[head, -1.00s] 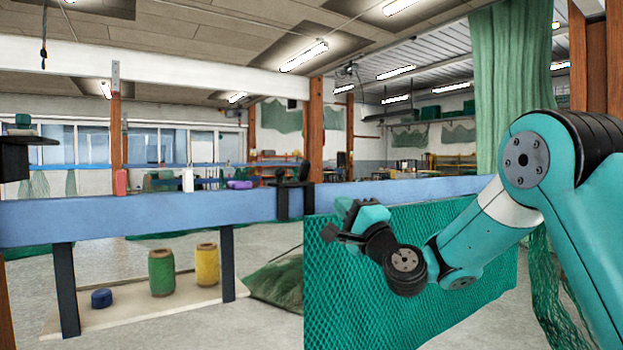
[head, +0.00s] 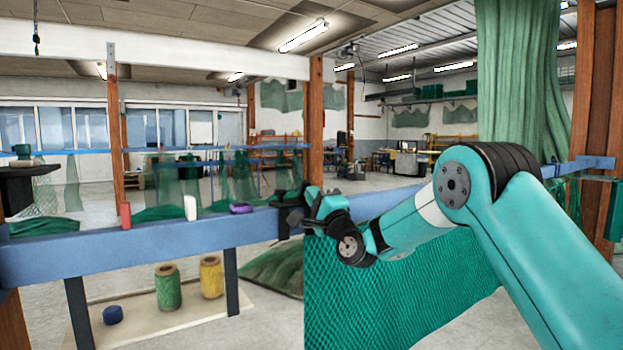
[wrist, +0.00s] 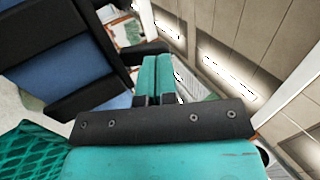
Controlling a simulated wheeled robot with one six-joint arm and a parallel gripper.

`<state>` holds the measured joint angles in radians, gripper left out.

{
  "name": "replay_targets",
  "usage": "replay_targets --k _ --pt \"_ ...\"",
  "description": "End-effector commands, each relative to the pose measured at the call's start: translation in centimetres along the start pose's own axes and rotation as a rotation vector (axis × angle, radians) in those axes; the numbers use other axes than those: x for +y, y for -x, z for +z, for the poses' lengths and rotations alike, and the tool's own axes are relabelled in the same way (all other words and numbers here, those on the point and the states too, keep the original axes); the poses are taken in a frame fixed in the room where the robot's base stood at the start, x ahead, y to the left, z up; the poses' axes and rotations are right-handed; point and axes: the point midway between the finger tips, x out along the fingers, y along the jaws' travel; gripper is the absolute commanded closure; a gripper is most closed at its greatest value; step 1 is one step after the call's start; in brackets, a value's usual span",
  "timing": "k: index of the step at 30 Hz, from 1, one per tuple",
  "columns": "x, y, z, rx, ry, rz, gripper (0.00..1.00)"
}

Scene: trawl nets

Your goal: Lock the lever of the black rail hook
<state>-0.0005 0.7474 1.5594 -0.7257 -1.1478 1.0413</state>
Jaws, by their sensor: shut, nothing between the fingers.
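The black rail hook (head: 288,222) sits on the blue rail (head: 150,243), near the middle of the head view. In the wrist view the hook (wrist: 88,32) fills the upper left, its black parts around the blue rail (wrist: 45,60). A dark bar of it reaches toward my fingertips; I cannot tell for sure if this is the lever or its position. My gripper (head: 312,198) is just right of the hook in the head view. In the wrist view my gripper (wrist: 156,68) has its teal fingers together and empty, close beside that bar. Whether they touch is unclear.
Green netting (head: 410,275) hangs below the rail on the right. A red item (head: 125,215), a white item (head: 190,208) and a purple item (head: 240,208) stand along the rail to the left. Green (head: 168,287) and yellow (head: 211,277) spools stand on a low board.

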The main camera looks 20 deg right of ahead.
Motion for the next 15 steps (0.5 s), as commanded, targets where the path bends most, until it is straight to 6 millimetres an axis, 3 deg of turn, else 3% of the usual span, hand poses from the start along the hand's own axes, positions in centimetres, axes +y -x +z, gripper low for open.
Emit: replay_targets --k 4,15 --pt "-0.08 -1.05 0.07 -0.001 -0.002 0.0 1.0" --pt "0.07 -1.16 0.02 0.0 0.0 0.0 1.0"
